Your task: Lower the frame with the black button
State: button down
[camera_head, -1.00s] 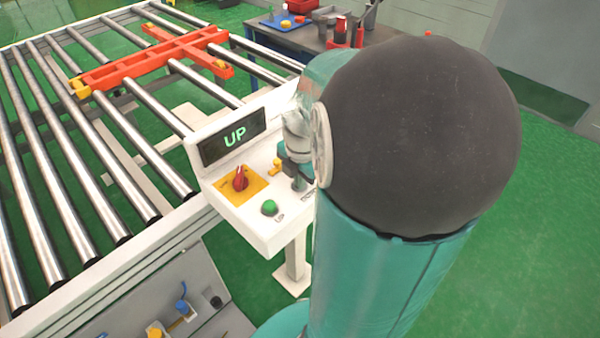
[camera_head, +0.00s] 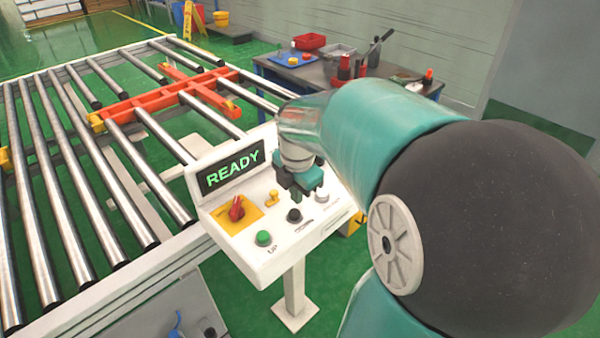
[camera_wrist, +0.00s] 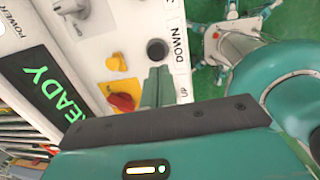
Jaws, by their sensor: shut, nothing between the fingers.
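The black button (camera_head: 294,215) is on the sloped white control panel (camera_head: 225,252), between a green button (camera_head: 263,239) and a pale button (camera_head: 321,196). In the wrist view the black button (camera_wrist: 157,49) stands beside the word DOWN. My gripper (camera_head: 297,192) is shut and empty, just above and behind the black button in the head view. Its fingers (camera_wrist: 157,80) point toward the button in the wrist view, and I cannot tell any contact. The red-orange frame (camera_head: 158,98) lies among the steel rollers. The panel display (camera_head: 233,170) reads READY.
A red knob (camera_head: 236,210) on a yellow plate and a small yellow knob (camera_head: 272,197) sit close to my gripper on the panel. The roller conveyor (camera_head: 150,180) fills the left. A dark workbench (camera_head: 318,72) with trays and tools stands behind.

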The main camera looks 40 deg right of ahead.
notch_tip(320, 180, up, 7)
jog(key=shift+a+f, duration=0.2)
jog(key=shift+a, duration=0.15)
jog(key=shift+s+a, duration=0.1)
jog(key=shift+s, duration=0.05)
jog(key=s+a+m+t, duration=0.2)
jog(key=s+a+m, duration=0.1)
jog(key=a+m, duration=0.6)
jog(key=s+a+m+t, duration=0.2)
jog(key=s+a+m, duration=0.1)
jog(key=a+m, duration=0.6)
jog(key=shift+a+r+y, duration=0.3)
jog(key=shift+a+y, duration=0.1)
jog(key=shift+a, duration=0.75)
jog(key=shift+s, duration=0.1)
